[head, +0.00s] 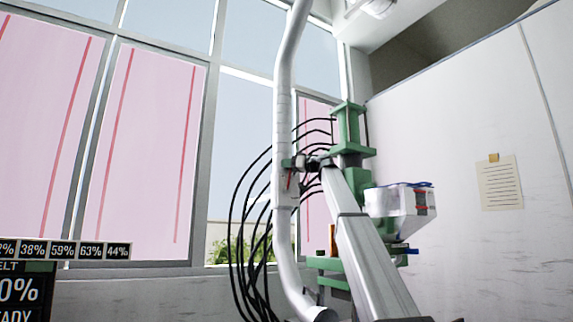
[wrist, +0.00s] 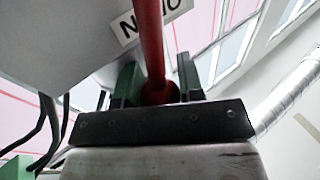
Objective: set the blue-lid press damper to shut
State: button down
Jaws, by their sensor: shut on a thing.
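The damper's red lever (wrist: 151,42) runs down between my gripper's fingers in the wrist view and ends in a red knob (wrist: 160,92). My gripper (wrist: 158,82) is shut on this lever, with one green finger on each side. In the head view my gripper (head: 300,162) is up against the pale vertical duct (head: 284,130), where a small red part (head: 289,181) shows. The blue-lid press (head: 349,130) is green and stands just right of the duct, with a blue-rimmed hopper (head: 413,203) beside it. The lever's pivot is not clear.
A grey plate (wrist: 70,40) with a partly hidden label (wrist: 150,18) is close to the fingers. Several black hoses (head: 247,200) loop left of the duct. A white wall with a paper sheet (head: 499,183) is at right, and windows are behind.

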jog(key=shift+w+d+f+m+t+y, duration=0.15)
jog(key=shift+w+d+m+y, duration=0.15)
jog(key=shift+d+m, duration=0.25)
jog(key=shift+w+d+f+m+t+y, duration=0.1)
jog(key=shift+w+d+m+t+y, duration=0.1)
jog(key=shift+w+d+m, duration=0.25)
jog(key=shift+s, duration=0.1)
jog(key=c, duration=0.7)
grip_release()
jog(key=shift+c, duration=0.2)
jog(key=v, duration=1)
jog(key=shift+s+d+f, duration=0.15)
jog(key=shift+s+d, duration=0.05)
jog(key=shift+d, duration=0.15)
